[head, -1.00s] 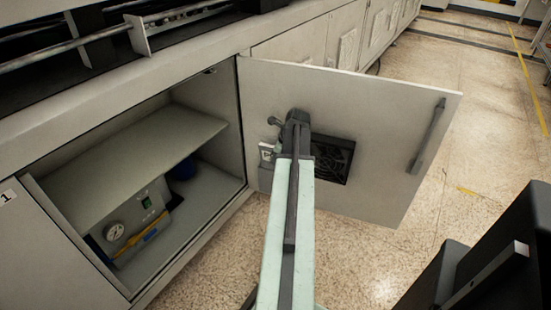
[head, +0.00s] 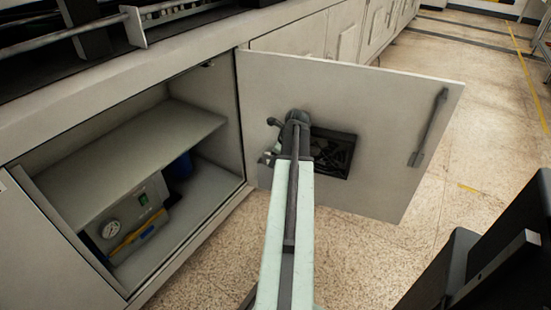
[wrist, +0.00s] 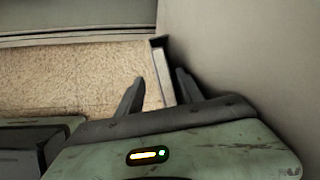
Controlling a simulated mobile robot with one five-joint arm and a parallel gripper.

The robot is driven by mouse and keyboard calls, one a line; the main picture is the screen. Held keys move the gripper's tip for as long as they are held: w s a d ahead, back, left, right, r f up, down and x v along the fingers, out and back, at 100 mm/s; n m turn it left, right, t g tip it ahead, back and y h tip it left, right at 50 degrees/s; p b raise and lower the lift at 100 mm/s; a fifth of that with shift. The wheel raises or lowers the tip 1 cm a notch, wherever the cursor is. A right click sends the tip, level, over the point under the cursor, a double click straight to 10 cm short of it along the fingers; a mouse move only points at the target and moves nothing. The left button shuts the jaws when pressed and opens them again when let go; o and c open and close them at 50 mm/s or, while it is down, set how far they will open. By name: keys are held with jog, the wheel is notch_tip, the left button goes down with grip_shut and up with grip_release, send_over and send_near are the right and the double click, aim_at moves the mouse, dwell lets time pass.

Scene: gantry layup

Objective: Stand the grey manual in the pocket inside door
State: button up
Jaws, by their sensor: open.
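The door (head: 390,130) stands open from the cabinet, its inner face towards me. My gripper (head: 270,140) is by that face, near the hinge side, and largely hidden behind my arm in the head view. In the wrist view, my open gripper (wrist: 160,77) has its two dark fingers apart on either side of a thin upright pale slab (wrist: 162,76) with a dark edge, which looks like the grey manual seen edge-on. The door face rises close at the right there. I cannot clearly make out the pocket or whether the slab sits in it.
The cabinet holds a shelf (head: 140,150), a gauge unit (head: 125,215) and a blue item (head: 181,166). Speckled floor (head: 370,255) is clear below the door.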

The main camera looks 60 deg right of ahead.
jog(key=shift+r, duration=0.15)
notch_tip(320, 180, up, 16)
jog(key=a+p, duration=0.2)
jog(key=p, duration=1.4)
jog(key=shift+s+a+f, duration=0.15)
jog(key=shift+a+f, duration=0.05)
